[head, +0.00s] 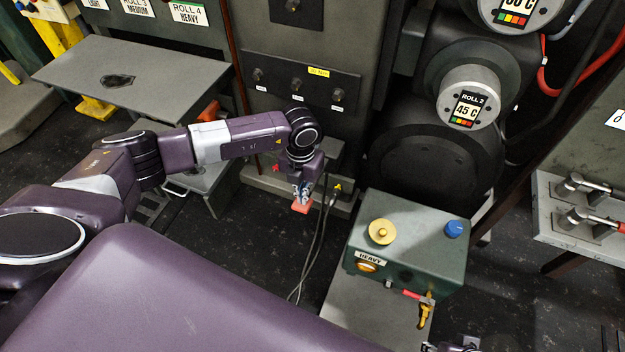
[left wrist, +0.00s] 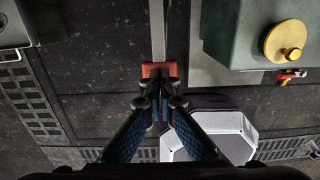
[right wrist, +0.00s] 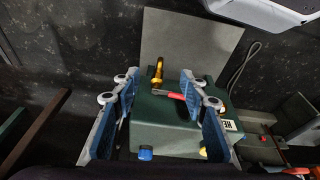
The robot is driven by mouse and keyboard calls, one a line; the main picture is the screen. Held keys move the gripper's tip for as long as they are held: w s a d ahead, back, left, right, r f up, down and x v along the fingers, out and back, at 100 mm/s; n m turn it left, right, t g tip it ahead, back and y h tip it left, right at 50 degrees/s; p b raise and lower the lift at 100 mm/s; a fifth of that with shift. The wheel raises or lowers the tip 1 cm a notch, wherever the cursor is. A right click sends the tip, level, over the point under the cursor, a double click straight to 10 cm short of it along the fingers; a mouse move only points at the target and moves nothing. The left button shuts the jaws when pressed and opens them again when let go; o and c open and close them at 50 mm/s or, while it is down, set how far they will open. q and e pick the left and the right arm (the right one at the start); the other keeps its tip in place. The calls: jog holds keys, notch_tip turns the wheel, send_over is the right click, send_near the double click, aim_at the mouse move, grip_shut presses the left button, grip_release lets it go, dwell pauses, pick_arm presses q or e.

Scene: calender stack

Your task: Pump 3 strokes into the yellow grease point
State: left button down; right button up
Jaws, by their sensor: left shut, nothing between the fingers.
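My left gripper (head: 303,193) is shut and empty, pointing down in front of the machine base. Its tips (left wrist: 160,108) are right at an orange-red block (left wrist: 160,70) on a grey bar; I cannot tell if they touch. The block also shows in the head view (head: 301,206). A wall plate (head: 297,87) carries several grease points and a yellow label (head: 318,71). A green box (head: 409,245) marked HEAVY has a yellow knob (head: 382,232), a blue knob (head: 454,229), a red-handled lever (head: 415,295) and a yellow fitting (head: 424,315). My right gripper (right wrist: 157,85) is open above the box.
Thin cables (head: 313,248) run down to the floor left of the green box. A grey table (head: 135,72) stands at the back left. Rolls with temperature displays (head: 467,108) are behind the box. A bench with levers (head: 580,225) is at the right.

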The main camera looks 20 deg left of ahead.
pick_arm(q)
jog(key=shift+r+p, duration=0.75)
jog(key=shift+r, duration=0.25)
jog(key=shift+r+p, duration=0.7)
jog(key=shift+r, duration=0.15)
pick_arm(e)
notch_tip(320, 180, down, 10)
jog(key=s, duration=0.2)
jog(key=shift+f+g, duration=0.15)
jog(key=shift+g, duration=0.15)
